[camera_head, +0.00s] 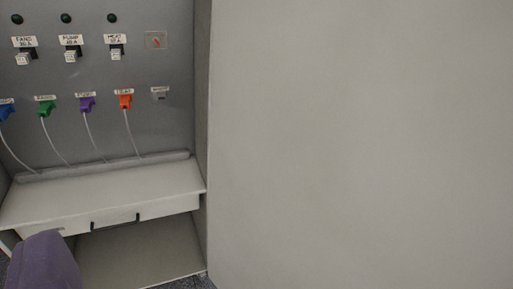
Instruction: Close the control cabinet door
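The control cabinet (180,120) stands open at the left, with its inside back panel in view. A large plain grey panel (360,140) fills the right side of the view from the cabinet's right edge. It looks like the control cabinet door, swung open; its far edge and any handle are out of view. A rounded purple shape (45,262) at the lower left corner looks like part of my gripper. Only this piece shows, in front of the cabinet's lower part, apart from the grey panel in the picture. No fingertips can be made out.
The back panel holds several labelled switches (70,54) and coloured plugs, including a green (46,109) and an orange one (125,101), with thin white cables. Below are a pale shelf (110,187) and a drawer with a black handle (115,221).

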